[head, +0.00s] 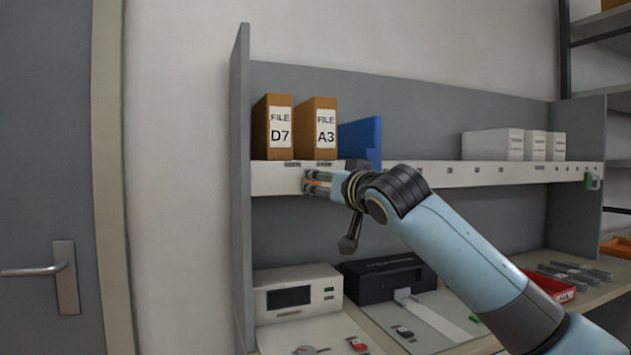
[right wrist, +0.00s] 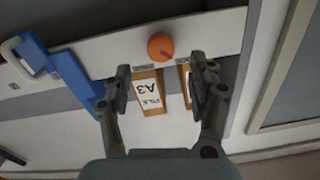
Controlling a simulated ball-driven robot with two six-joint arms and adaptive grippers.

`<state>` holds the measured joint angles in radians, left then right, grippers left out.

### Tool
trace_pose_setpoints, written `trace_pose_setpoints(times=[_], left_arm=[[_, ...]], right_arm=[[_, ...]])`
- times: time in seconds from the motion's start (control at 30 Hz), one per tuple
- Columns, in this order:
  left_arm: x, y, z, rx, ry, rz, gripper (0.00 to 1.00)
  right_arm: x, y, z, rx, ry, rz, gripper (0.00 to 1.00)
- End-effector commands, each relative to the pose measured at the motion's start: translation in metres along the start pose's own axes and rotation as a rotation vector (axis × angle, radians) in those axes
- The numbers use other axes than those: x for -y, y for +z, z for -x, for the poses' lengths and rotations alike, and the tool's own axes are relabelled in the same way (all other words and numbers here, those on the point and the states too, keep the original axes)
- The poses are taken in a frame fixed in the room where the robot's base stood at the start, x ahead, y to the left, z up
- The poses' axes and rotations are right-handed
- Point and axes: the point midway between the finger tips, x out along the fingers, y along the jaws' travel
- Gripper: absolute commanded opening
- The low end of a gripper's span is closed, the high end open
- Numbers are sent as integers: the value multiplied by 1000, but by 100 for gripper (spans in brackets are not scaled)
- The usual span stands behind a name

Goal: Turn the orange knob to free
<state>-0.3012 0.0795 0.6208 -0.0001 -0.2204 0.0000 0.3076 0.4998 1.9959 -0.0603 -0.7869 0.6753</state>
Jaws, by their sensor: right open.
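The orange knob (right wrist: 161,46) is round and sits on the pale front strip of the shelf, below the files. In the right wrist view it shows just beyond the fingertips, between their lines; a dark mark is on its face. My right gripper (right wrist: 158,70) is open, a finger to each side, with nothing held. In the head view my right gripper (head: 318,182) is at the shelf strip under file A3, and only a sliver of orange shows between its fingers. Whether the fingers touch the knob I cannot tell. My left gripper is not in view.
Brown files D7 (head: 273,128) and A3 (head: 316,128) and a blue file (head: 361,139) stand on the shelf above. White boxes (head: 493,145) stand to the right. Below are a white device (head: 297,291) and a black device (head: 383,277). A grey side panel (head: 241,190) borders the left.

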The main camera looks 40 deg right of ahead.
Motion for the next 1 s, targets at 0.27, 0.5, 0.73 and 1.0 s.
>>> trace_pose_setpoints(times=[0.27, 0.5, 0.73, 1.0], left_arm=[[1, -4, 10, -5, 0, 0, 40], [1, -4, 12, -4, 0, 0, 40], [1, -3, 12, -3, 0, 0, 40], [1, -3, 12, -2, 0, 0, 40]], right_arm=[[1, -1, -49, 1, 0, -2, 59], [1, 0, -62, 1, -1, 1, 59], [0, 1, -62, 1, -1, 1, 55], [0, 1, -61, 2, -1, 1, 20]])
